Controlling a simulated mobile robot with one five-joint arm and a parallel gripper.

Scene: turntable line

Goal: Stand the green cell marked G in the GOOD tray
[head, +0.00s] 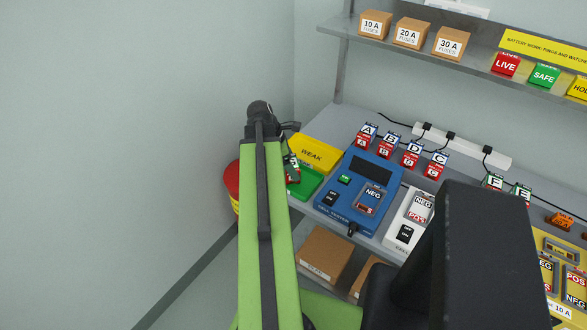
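My green arm reaches up the left part of the head view, and my gripper (291,152) hangs from its dark wrist over the left end of the bench. A green tray (308,184) lies just right of the arm, partly hidden by it; its lettering is not readable. A small piece with white, red and green shows at the gripper, above or in the green tray. I cannot tell whether the gripper holds it, and no letter G is readable.
A yellow WEAK tray (314,153) lies behind the green tray. A blue cell tester (338,208) and a white device (397,216) stand to the right. Red-labelled cells A (366,135), B (388,145), D (411,154) and C (436,164) stand behind them, below a shelf (480,60).

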